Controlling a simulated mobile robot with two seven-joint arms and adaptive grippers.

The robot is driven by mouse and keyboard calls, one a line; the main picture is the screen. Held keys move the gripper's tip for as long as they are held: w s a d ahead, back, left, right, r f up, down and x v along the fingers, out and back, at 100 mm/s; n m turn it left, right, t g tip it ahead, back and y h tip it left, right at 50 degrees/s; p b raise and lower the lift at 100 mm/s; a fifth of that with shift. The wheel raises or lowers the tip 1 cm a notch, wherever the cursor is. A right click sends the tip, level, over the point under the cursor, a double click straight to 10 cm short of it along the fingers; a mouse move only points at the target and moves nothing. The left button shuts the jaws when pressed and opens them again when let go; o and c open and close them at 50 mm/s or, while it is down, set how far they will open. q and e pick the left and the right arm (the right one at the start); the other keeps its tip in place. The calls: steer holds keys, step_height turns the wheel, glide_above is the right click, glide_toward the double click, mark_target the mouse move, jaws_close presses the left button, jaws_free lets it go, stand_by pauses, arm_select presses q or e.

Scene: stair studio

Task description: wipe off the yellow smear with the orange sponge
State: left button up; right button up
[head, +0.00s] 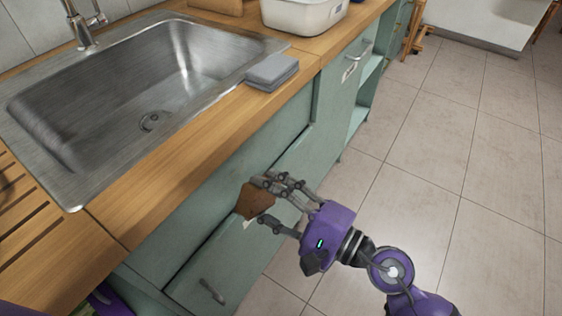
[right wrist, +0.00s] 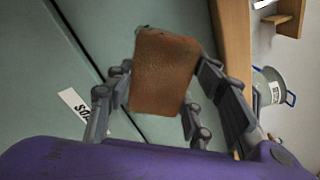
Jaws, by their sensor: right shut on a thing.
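The orange sponge (head: 254,201), looking brownish orange, is held in my right gripper (head: 270,196), in front of the green cabinet fronts below the counter edge. In the right wrist view the sponge (right wrist: 165,72) stands between the fingers of the right gripper (right wrist: 160,98), which are shut on it. I see no yellow smear in either view. My left gripper is not in view.
The wooden counter (head: 185,148) holds a steel sink (head: 90,150), folded grey cloths (head: 271,73) and a white tub (head: 300,14). Cabinet handles (head: 212,291) stick out near the right gripper. The tiled floor (head: 450,150) to the right is clear.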

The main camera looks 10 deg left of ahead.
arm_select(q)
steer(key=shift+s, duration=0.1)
arm_select(e)
steer(key=shift+b+v, duration=0.55)
steer(key=shift+v, duration=0.65)
steer(key=shift+s+d, duration=0.1)
steer(key=shift+d, duration=0.15)
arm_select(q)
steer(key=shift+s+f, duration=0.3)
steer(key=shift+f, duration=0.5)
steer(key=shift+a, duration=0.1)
arm_select(e)
steer(key=shift+a, duration=0.1)
steer(key=p+x, duration=0.1)
steer(key=x, duration=0.3)
steer(key=shift+a+r, duration=0.1)
steer(key=shift+r, duration=0.05)
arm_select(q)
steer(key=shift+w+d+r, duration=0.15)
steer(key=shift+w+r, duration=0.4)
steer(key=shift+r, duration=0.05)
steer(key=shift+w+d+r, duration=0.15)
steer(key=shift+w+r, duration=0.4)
arm_select(e)
steer(key=shift+x, duration=1.2)
